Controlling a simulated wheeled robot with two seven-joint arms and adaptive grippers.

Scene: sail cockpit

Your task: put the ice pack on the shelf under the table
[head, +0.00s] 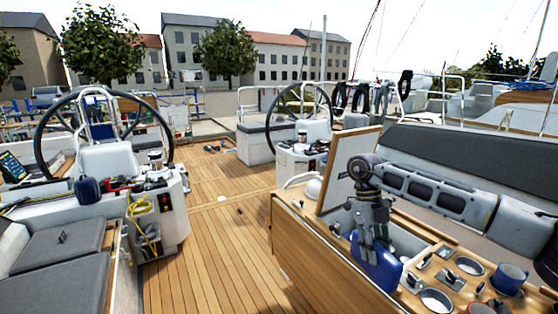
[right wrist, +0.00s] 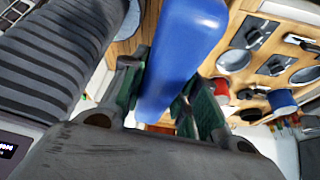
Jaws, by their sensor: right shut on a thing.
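The blue ice pack (head: 377,268) is in my right gripper (head: 372,240), over the open compartment of the wooden table (head: 310,247). In the right wrist view the ice pack (right wrist: 181,55) sits between the two green-padded fingers of the gripper (right wrist: 162,100), which are shut on it. The table's raised lid or leaf (head: 349,165) stands upright just behind the gripper. The shelf under the table is not clearly visible in either view. My left gripper is not in view.
A padded bench (head: 470,150) runs along the right. Two steering wheels stand farther back. The teak floor (head: 205,250) left of the table is clear.

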